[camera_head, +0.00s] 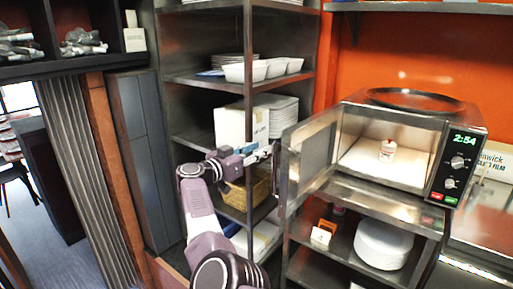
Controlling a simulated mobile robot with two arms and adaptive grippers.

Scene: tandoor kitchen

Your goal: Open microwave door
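The microwave (458,110) stands on a metal shelf unit at the right, its clock lit green. Its door (310,155) is swung wide open to the left, and the bright inside shows. A small white and red container (388,150) stands inside the microwave.
Below the microwave, a shelf holds a stack of white plates (383,243). A dark round tray (415,99) lies on top of the microwave.

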